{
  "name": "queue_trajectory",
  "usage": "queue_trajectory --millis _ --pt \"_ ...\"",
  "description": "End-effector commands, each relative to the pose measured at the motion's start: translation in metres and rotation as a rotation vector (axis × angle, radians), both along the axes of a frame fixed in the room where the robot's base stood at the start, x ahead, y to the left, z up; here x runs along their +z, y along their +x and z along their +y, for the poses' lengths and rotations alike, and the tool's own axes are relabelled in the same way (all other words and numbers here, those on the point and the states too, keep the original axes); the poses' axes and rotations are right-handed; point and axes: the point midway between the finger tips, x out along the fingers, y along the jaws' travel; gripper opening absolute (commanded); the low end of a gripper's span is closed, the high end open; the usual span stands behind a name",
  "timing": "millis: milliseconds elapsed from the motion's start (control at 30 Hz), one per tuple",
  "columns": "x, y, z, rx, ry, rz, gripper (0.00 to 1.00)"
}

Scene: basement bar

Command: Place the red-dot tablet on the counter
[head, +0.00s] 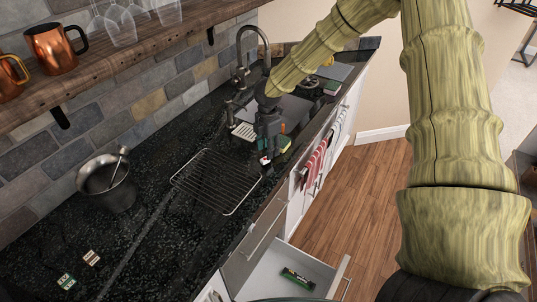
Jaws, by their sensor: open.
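My gripper (267,157) points down over the far part of the dark counter (140,226), past the wire rack. It is open; its fingertips are small and partly lost against the dark stone. A small white and red patch (265,161) shows at the fingertips, and a green and yellow item (285,143) is just right of the gripper. I cannot tell whether either is the red-dot tablet, or whether they touch the gripper. No tablet with a red dot can be made out for certain. The gripper and arm hide part of the counter there.
A wire rack (215,181) lies mid-counter, with a metal bucket (107,184) left of it. Two small packets (67,281) (91,257) lie at front left. An open drawer (275,267) holds a green item (297,278). A shelf (110,67) with mugs hangs above.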

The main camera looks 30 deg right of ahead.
Motion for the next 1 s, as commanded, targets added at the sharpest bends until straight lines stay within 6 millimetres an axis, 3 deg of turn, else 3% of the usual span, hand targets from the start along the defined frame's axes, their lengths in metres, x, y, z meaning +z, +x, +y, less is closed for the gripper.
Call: queue_trajectory --millis 600,1000 --pt "0.075 0.0 0.0 0.001 0.0 -0.002 0.42" --pt "0.084 0.0 0.0 0.001 0.001 0.0 0.42"
